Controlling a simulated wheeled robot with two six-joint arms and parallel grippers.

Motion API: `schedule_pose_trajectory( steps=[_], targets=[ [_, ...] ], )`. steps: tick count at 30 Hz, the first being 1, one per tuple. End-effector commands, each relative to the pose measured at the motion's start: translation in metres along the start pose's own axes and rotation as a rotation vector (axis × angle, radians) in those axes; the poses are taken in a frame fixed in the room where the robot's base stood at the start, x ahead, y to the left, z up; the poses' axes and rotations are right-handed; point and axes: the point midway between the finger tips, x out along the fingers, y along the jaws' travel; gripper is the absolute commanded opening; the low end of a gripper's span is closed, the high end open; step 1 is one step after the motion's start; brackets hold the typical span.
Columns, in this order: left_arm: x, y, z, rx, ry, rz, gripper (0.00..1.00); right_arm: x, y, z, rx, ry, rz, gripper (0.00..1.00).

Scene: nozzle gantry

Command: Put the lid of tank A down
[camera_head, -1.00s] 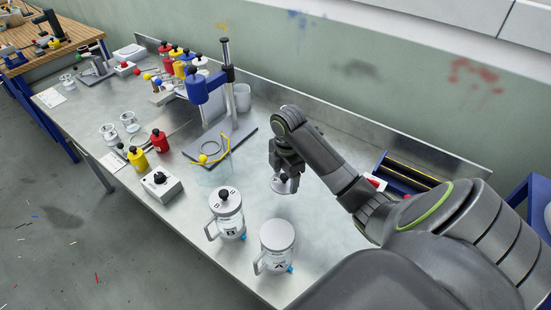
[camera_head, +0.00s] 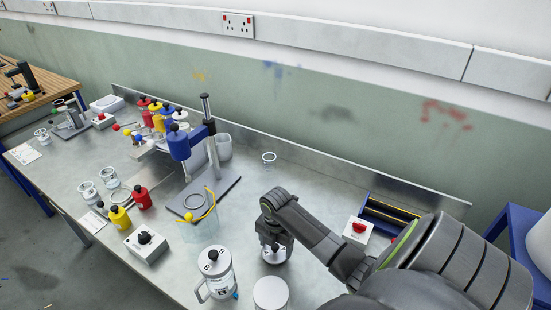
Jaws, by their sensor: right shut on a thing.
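My right gripper (camera_head: 273,238) is shut on a pale round lid (camera_head: 274,258). The gripper's fingers partly cover the lid. The lid is over the steel bench, just beyond tank A, and I cannot tell whether it touches the bench. Tank A (camera_head: 271,293) is a white cylinder at the bottom edge, with no knob on its top and its lower part cut off. Tank B (camera_head: 215,272) stands to its left, a white jug with a handle and a black-knobbed lid. My left gripper is not in view.
A grey-based stand (camera_head: 225,180) with a blue part is left of the gripper. A white box with a red button (camera_head: 358,230) and a blue tray (camera_head: 388,212) are to the right. A small ring (camera_head: 268,158) lies near the back, with bare bench around it.

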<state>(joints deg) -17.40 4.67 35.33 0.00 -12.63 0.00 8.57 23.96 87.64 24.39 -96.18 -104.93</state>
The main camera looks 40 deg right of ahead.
Motion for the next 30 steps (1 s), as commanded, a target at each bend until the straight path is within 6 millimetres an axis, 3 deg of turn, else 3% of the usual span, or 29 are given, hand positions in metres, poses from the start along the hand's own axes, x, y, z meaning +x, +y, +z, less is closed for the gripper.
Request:
schedule_pose_trajectory(
  steps=[3,14,15,19,30],
  targets=[
    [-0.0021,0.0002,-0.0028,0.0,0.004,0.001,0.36,0.0097,-0.0003,0.0,0.001,-0.001,-0.001,0.49],
    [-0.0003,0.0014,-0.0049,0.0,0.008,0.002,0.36,0.0142,-0.0002,0.0002,0.0,-0.001,-0.001,0.49],
    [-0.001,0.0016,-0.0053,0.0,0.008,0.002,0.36,0.0132,-0.0001,0.0003,0.0,-0.001,0.0,0.77],
    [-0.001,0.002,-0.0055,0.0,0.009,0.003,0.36,0.0131,-0.0001,0.0002,0.0,-0.001,0.0,0.94],
    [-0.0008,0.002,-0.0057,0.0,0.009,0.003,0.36,0.0081,0.0004,0.0006,0.0,-0.002,0.002,0.94]
  ],
)
